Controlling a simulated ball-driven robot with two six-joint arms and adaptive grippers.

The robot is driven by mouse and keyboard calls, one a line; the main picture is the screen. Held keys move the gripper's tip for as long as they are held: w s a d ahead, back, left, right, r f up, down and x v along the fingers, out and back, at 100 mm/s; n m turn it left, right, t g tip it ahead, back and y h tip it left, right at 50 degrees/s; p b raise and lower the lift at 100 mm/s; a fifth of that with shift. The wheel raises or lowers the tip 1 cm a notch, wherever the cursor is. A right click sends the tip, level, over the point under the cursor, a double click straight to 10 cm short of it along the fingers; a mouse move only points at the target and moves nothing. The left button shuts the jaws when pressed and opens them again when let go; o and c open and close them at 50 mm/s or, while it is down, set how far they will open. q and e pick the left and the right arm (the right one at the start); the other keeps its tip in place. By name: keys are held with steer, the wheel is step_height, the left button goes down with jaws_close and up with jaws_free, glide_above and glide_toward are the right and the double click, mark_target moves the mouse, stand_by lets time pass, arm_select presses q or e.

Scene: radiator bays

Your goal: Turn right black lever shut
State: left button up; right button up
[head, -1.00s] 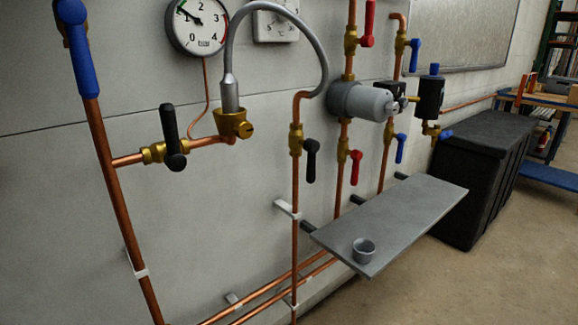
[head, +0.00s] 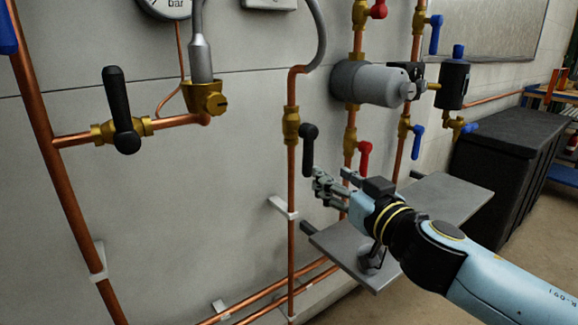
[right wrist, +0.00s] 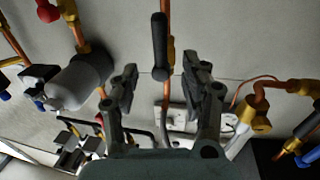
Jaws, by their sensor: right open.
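The right black lever (head: 308,150) hangs down from a brass valve (head: 291,126) on the upright copper pipe below the grey hose. It lies nearly along the pipe. My right gripper (head: 335,182) is open, just below and to the right of the lever's lower end. In the right wrist view the black lever (right wrist: 160,47) appears ahead of the gap between the open fingers (right wrist: 161,85), with nothing held. The left black lever (head: 121,110) stands upright, across its level pipe. My left gripper is not in view.
A red lever (head: 365,160) hangs close to the right of the black one, behind my gripper. A grey shelf (head: 455,200) lies under my right arm, with a small cup (head: 370,258) partly hidden by it. A grey cylinder (head: 372,83) juts out above.

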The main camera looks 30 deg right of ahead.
mark_target(311, 160)
steer(key=w, duration=0.1)
steer(key=w+p, duration=0.1)
steer(key=w, duration=0.1)
steer(key=shift+w+d+r+p, duration=0.2)
steer(key=shift+w+r+p, duration=0.05)
steer(key=shift+w+p, duration=0.1)
steer(key=w, duration=0.3)
steer(key=w+p, duration=0.1)
steer(key=w, duration=0.1)
steer(key=shift+w+d+f, duration=0.2)
steer(key=shift+w+d, duration=0.15)
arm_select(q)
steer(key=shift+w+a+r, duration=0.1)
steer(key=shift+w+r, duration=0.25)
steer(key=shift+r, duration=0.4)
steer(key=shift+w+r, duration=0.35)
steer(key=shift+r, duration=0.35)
arm_select(e)
steer(key=shift+w+d+f, duration=0.1)
steer(key=shift+w, duration=0.5)
jaws_close()
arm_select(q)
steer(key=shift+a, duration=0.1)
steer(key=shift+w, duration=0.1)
arm_select(e)
steer(key=shift+w+f, duration=0.1)
steer(key=shift+f, duration=0.05)
